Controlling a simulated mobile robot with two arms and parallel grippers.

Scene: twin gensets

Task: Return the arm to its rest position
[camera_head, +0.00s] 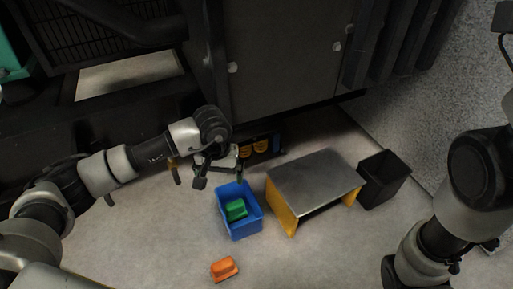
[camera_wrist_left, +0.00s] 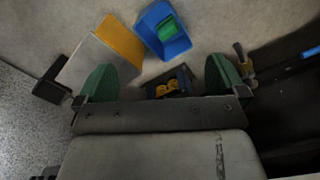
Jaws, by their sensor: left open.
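My left arm (camera_head: 125,165) reaches in from the left in the head view. Its gripper (camera_head: 213,172) is above the floor, just up and left of a blue bin (camera_head: 246,222) in the picture. In the left wrist view the gripper (camera_wrist_left: 160,82) shows two green-padded fingers wide apart with nothing between them. The blue bin (camera_wrist_left: 158,45) is beyond the fingers there. My right arm (camera_head: 440,220) is at the right edge of the head view, and its gripper does not show.
A green block (camera_head: 236,209) lies in the blue bin. An orange block (camera_head: 224,268) lies on open floor. A low metal-topped table (camera_head: 312,180) with yellow sides and a black bin (camera_head: 383,180) stand to the right. A dark genset cabinet (camera_head: 285,60) is behind.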

